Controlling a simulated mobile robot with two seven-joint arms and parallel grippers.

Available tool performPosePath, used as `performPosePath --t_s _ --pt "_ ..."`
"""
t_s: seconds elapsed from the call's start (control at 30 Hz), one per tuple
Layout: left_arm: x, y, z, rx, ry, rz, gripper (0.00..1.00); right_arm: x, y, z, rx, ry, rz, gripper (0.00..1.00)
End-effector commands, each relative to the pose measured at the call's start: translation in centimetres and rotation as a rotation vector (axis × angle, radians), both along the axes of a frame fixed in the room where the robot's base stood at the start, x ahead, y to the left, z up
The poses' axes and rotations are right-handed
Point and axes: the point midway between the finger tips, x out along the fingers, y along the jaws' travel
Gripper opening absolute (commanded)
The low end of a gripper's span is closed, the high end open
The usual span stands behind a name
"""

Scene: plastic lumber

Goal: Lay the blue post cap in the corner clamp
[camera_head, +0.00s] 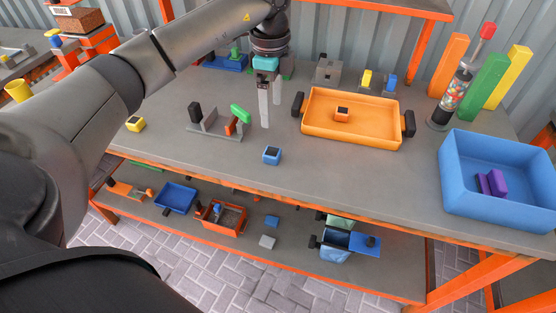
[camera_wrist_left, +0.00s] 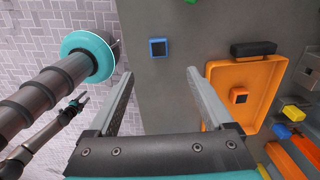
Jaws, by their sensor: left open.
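The blue post cap (camera_head: 271,155) is a small blue square piece with a dark centre, lying on the grey bench top near its front edge. It also shows in the left wrist view (camera_wrist_left: 158,47), beyond the fingertips. My left gripper (camera_head: 271,113) points down behind the cap, apart from it; its two grey fingers (camera_wrist_left: 160,76) are spread with nothing between them. What looks like the corner clamp (camera_head: 215,131) is a grey metal bracket with black and green uprights, on the bench left of the gripper. My right gripper does not show clearly.
An orange tray (camera_head: 375,138) holding an orange cap (camera_head: 342,114) stands right of the gripper. A blue bin (camera_head: 500,208) with purple pieces is at the right. A yellow cap (camera_head: 135,124) lies at the left. Bare bench surrounds the blue cap.

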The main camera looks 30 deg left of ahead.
Motion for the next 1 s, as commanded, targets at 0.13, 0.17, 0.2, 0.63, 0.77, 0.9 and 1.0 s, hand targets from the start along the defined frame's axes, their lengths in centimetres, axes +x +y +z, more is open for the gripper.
performPosePath --t_s 0.13,0.17,0.2,0.63,0.77,0.9,1.0 --pt "-0.2 0.0 -3.5 0.001 0.008 -0.003 0.85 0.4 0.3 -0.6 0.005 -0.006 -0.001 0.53" --pt "-0.2 0.0 -4.2 0.000 0.007 -0.003 0.85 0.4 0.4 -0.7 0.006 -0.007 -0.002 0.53" --pt "-0.2 0.0 -5.0 0.001 0.007 -0.003 0.85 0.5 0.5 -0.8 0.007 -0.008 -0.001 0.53" --pt "-0.1 0.0 -9.3 0.001 0.002 -0.005 0.85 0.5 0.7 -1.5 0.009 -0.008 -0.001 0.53" --pt "-0.3 -0.1 -10.8 0.001 0.005 -0.006 0.85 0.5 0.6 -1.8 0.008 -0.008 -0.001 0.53" --pt "-0.4 -0.1 -13.1 0.002 0.006 -0.004 0.85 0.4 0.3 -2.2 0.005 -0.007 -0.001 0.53" --pt "-0.4 -0.2 -14.1 0.001 0.003 -0.005 0.85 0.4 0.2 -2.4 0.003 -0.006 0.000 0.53"
